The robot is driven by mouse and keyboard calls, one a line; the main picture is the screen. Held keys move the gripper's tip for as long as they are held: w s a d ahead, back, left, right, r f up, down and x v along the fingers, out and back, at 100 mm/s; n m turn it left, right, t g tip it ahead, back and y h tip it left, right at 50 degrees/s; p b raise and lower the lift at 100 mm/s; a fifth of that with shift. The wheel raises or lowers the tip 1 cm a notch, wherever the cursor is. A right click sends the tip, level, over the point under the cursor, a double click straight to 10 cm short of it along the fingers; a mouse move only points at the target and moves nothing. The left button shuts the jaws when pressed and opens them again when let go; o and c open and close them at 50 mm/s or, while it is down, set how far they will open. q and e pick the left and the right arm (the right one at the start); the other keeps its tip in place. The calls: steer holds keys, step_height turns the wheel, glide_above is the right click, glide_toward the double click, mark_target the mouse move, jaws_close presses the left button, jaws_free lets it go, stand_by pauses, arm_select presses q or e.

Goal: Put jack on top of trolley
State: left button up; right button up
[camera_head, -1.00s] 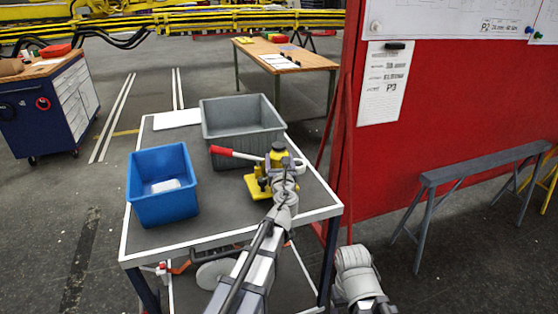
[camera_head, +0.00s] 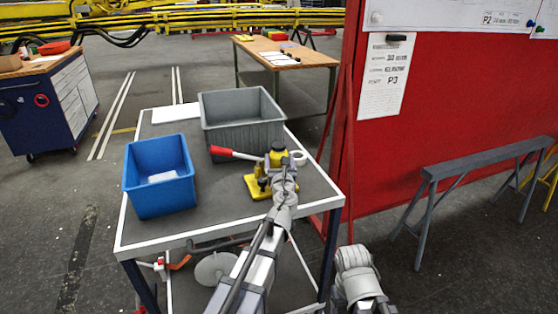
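The yellow jack (camera_head: 256,187) with a red-tipped handle is upright over the right part of the trolley's dark, white-edged top (camera_head: 215,222). I cannot tell whether its base touches the top. My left gripper (camera_head: 279,172) is at the jack's right side and appears shut on it; my wrist hides the fingers. Part of my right arm shows at the bottom right, but its gripper is not in view.
A blue bin (camera_head: 160,196) stands on the trolley's left side, a grey bin (camera_head: 242,140) behind the jack. A white ring (camera_head: 298,158) lies right of the jack. A red wall panel (camera_head: 450,110) and grey trestle (camera_head: 480,160) stand at the right.

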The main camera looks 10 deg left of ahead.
arm_select(q)
steer(key=shift+o, duration=0.7)
steer(key=shift+s+r, duration=0.1)
steer(key=shift+o, duration=0.5)
steer(key=v, duration=1.2)
steer(key=x, duration=1.2)
